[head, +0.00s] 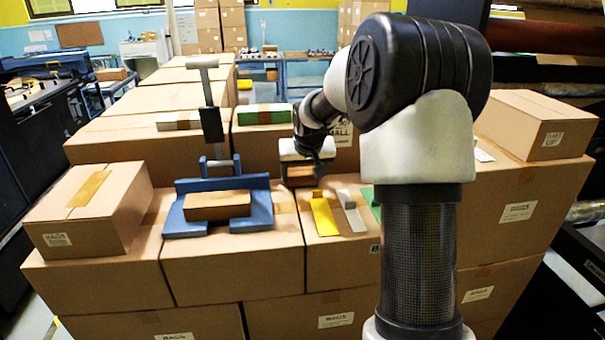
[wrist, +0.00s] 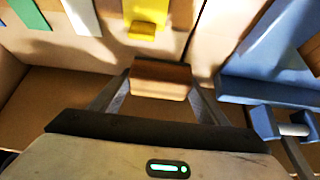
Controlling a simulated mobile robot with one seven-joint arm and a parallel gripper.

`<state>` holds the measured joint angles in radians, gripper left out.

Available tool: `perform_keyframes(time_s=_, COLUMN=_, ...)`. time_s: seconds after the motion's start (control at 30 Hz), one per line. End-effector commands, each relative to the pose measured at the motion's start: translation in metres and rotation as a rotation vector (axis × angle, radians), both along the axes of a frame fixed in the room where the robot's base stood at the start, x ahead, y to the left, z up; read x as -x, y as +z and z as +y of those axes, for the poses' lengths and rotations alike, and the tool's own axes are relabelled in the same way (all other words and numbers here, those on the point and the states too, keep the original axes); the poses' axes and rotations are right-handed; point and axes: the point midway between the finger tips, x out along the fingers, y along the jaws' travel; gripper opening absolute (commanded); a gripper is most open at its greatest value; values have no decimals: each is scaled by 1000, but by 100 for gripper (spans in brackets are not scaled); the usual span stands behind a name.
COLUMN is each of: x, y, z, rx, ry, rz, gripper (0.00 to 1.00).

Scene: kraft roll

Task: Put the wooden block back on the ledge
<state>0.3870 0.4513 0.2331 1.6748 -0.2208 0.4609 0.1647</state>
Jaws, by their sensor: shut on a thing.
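My gripper (wrist: 160,88) is shut on a small brown wooden block (wrist: 160,72), with one finger at each end of it. In the head view the held block (head: 300,171) shows under my gripper (head: 303,181), behind the yellow piece. I cannot tell whether it touches the cardboard beneath. Another wooden block (head: 217,206) lies in a blue clamp fixture (head: 262,212) to the left, with a grey upright lever. No surface is clearly marked as the ledge; the stacked cartons have a higher back row (head: 110,148) and a lower front row (head: 235,265).
A yellow piece (head: 324,215), a grey-white strip (head: 352,214) and a green piece, partly hidden by my arm, lie on the front cartons. Single cartons stand at left (head: 88,210) and right (head: 535,125). Green (head: 264,114) and grey (head: 180,121) pieces lie on the back row.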

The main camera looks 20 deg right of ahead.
Motion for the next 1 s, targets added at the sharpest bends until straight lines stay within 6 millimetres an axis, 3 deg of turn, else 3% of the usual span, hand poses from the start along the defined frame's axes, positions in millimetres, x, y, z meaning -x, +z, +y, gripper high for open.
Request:
perform_keyframes(time_s=0.2, x=0, y=-4, z=0, rx=0, ry=0, rz=-1, gripper=44)
perform_keyframes(time_s=0.23, x=0, y=-3, z=0, rx=0, ry=0, rz=0, gripper=72)
perform_keyframes(time_s=0.33, x=0, y=-3, z=0, rx=0, ry=0, rz=1, gripper=87)
perform_keyframes(time_s=0.73, x=2, y=5, z=0, rx=0, ry=0, rz=-1, gripper=87)
perform_keyframes(time_s=1.0, x=30, y=49, z=6, rx=2, ry=0, rz=-4, gripper=87)
